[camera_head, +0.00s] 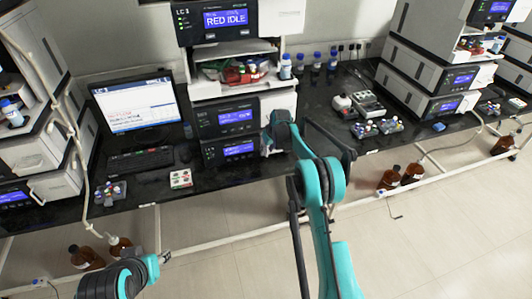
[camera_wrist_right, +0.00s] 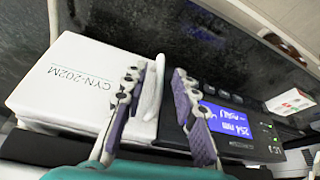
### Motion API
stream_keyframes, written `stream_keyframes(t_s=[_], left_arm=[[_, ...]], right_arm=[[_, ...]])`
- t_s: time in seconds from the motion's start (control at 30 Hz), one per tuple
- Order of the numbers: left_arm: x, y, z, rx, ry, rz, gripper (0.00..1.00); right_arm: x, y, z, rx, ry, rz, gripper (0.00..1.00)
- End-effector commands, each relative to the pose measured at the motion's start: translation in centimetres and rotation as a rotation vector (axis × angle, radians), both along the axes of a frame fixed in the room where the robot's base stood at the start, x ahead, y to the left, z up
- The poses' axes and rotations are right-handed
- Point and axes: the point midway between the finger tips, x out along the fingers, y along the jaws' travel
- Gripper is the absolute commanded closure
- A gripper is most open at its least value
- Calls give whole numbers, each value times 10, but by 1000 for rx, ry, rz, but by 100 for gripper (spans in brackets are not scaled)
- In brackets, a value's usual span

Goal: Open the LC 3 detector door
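The LC 3 stack stands at the centre of the head view. Its top unit (camera_head: 212,21) has a blue screen reading RED IDLE. The detector (camera_head: 242,151) is the lowest unit, with a blue screen that also shows in the wrist view (camera_wrist_right: 228,118), reading 254 nm. Its white door (camera_wrist_right: 75,85), marked CYN-202M, looks closed. A white upright handle (camera_wrist_right: 153,92) stands out from it. My right gripper (camera_wrist_right: 160,110) is open, its fingers on either side of the handle, with a gap on the right. My left arm shows at the lower left; its gripper end (camera_head: 160,261) is small and unclear.
A monitor (camera_head: 137,106) and keyboard (camera_head: 141,162) are left of the stack. A small white box (camera_head: 181,179) lies near the bench's front edge. Vial racks (camera_head: 377,127) stand to the right. Brown bottles (camera_head: 388,178) stand on the floor below.

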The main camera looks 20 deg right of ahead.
Motion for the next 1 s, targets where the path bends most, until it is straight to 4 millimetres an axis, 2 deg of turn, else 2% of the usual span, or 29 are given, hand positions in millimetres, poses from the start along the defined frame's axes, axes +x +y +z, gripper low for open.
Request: stream_keyframes(t_s=[0.03,0.17,0.47,0.6,1.0], left_arm=[[0,0,-3,0,0,0,60],[0,0,-5,0,0,0,60],[0,0,-5,0,0,0,60],[0,0,-5,0,0,0,60],[0,0,-5,0,0,0,60]], right_arm=[[3,1,-8,0,0,0,72],[7,2,-18,0,0,0,72],[8,2,-20,0,0,0,72],[8,2,-20,-1,0,0,100],[5,0,-20,-1,0,20,100]])
